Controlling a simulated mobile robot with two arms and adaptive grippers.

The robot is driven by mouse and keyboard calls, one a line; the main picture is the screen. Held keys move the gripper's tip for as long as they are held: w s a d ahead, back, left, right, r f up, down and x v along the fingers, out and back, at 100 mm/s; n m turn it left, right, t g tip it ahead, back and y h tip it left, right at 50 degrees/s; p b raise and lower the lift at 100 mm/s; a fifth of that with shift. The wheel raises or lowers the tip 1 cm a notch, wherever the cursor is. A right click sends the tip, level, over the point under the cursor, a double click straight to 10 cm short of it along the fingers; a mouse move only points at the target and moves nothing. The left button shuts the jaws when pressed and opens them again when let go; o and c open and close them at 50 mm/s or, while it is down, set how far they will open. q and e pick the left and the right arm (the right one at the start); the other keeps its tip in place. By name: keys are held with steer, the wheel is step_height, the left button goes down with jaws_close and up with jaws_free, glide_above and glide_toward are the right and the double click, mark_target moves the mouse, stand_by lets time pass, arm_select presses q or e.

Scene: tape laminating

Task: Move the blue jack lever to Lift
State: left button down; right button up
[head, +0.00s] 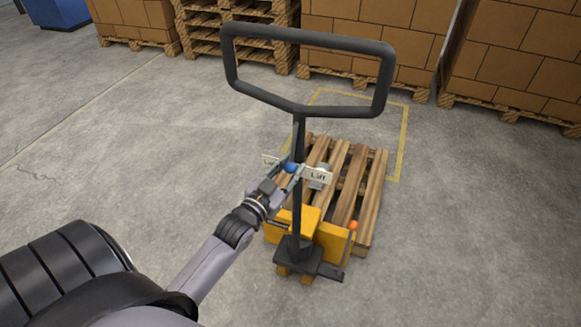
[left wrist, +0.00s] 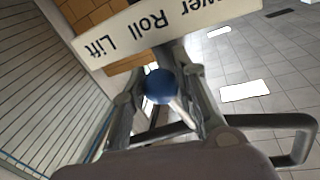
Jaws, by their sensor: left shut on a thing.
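The blue jack lever's round knob (head: 290,168) sits beside the black handle column of the yellow pallet jack (head: 308,222). My left gripper (head: 292,174) is shut on the knob. In the left wrist view the knob (left wrist: 160,86) lies between the two fingers. A white label plate (head: 317,176) shows "Lift" at its right end and part of "Lower" at its left end. In the left wrist view the plate (left wrist: 148,33) appears upside down, with "Roll" in the middle nearest the knob. My right gripper is not in view.
The jack's black loop handle (head: 308,40) rises above my left gripper. A wooden pallet (head: 370,195) sits at the jack, near a yellow floor outline. A small orange-tipped stalk (head: 352,226) stands at the jack's right. Stacked pallets and cartons (head: 380,30) line the back; floor at left is clear.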

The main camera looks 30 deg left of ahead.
arm_select(q)
steer(key=shift+d, duration=0.15)
stand_by(0.3)
steer(key=shift+w+d+r+n+t+y+p, duration=0.2)
steer(key=shift+d+n+p, duration=0.25)
steer(key=shift+d+n, duration=0.45)
steer(key=shift+w+d+r+n+t+y+p, duration=0.2)
steer(key=shift+d+n+p, duration=0.35)
steer(key=shift+n, duration=0.55)
steer(key=shift+w+d+r+n+t+p, duration=0.1)
steer(key=shift+w+d+r+n+p, duration=0.2)
steer(key=shift+d+n, duration=0.65)
steer(key=shift+s, duration=0.1)
steer(key=c, duration=1.3)
jaws_free()
steer(key=s, duration=0.8)
steer(key=s+f, duration=0.1)
steer(key=s, duration=0.3)
steer(key=shift+d+f, duration=0.1)
steer(key=shift+d, duration=0.3)
